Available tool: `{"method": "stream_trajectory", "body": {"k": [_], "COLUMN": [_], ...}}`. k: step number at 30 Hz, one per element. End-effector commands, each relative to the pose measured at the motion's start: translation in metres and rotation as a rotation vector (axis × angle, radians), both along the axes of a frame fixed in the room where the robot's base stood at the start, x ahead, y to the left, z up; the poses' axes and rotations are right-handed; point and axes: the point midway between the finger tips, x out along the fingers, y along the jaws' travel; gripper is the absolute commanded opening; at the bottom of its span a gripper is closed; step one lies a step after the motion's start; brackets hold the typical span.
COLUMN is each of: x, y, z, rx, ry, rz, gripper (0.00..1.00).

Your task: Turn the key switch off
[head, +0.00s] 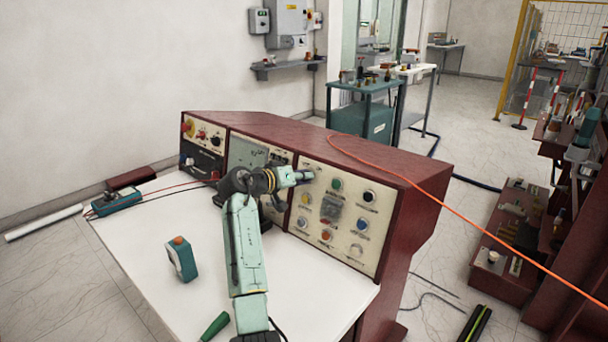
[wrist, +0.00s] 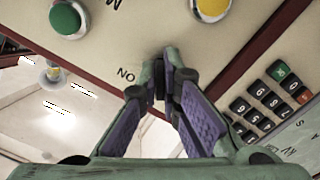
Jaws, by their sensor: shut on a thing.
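My gripper (head: 303,176) reaches the upper left of the cream right-hand panel (head: 351,232) on the dark red console. In the wrist view, my gripper's (wrist: 164,75) fingers are closed on a small dark piece at the panel, which looks like the key switch (wrist: 159,88). An "ON" marking (wrist: 126,74) sits just beside it, upside down in this view. The fingers hide most of the switch, so its turned angle cannot be told. In the head view the switch is hidden behind my gripper.
Near the fingers are a green button (wrist: 66,18) and a yellow button (wrist: 211,8). A keypad (wrist: 262,105) lies on the neighbouring panel. An orange cable (head: 440,205) runs over the console top.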

Motion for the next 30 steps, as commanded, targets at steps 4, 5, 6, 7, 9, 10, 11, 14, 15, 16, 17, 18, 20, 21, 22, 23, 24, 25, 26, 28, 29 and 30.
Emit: {"method": "stream_trajectory", "body": {"k": [4,5,6,7,9,10,11,14,15,16,17,18,20,21,22,23,24,25,26,28,29,30], "x": [0.0000,0.0000,0.0001,0.0001,0.0002,0.0002,0.0003,0.0003,0.0004,0.0004,0.0004,0.0004,0.0005,0.0005,0.0004,0.0005,0.0005,0.0005,0.0005,0.0005,0.0006,0.0006], "y": [-0.0009,-0.0008,-0.0007,-0.0006,-0.0004,-0.0003,-0.0002,0.0002,0.0003,0.0003,0.0004,0.0004,0.0004,0.0004,0.0005,0.0004,0.0005,0.0005,0.0005,0.0005,0.0005,0.0005], "z": [0.0012,0.0013,0.0012,0.0012,0.0011,0.0012,0.0011,0.0011,0.0011,0.0011,0.0011,0.0011,0.0012,0.0012,0.0012,0.0012,0.0013,0.0013,0.0014,0.0014,0.0015,0.0014], "rx": [-0.064,-0.074,-0.087,-0.096,-0.114,-0.120,-0.125,-0.140,-0.143,-0.146,-0.148,-0.149,-0.150,-0.151,-0.151,-0.151,-0.151,-0.151,-0.151,-0.151,-0.151,-0.151], "ry": [0.062,0.072,0.084,0.094,0.111,0.117,0.123,0.136,0.140,0.143,0.144,0.145,0.147,0.147,0.147,0.147,0.147,0.147,0.147,0.147,0.147,0.146], "rz": [0.021,0.025,0.028,0.032,0.039,0.041,0.043,0.049,0.050,0.051,0.051,0.052,0.052,0.053,0.053,0.053,0.053,0.053,0.053,0.053,0.053,0.053], "gripper": [0.00,0.00,0.00,0.00,0.00,0.00,0.00,0.00,0.00,0.00,0.00,0.00,0.00,0.00,0.00,0.00,0.00,0.00,0.00,0.00,0.00,0.07]}}
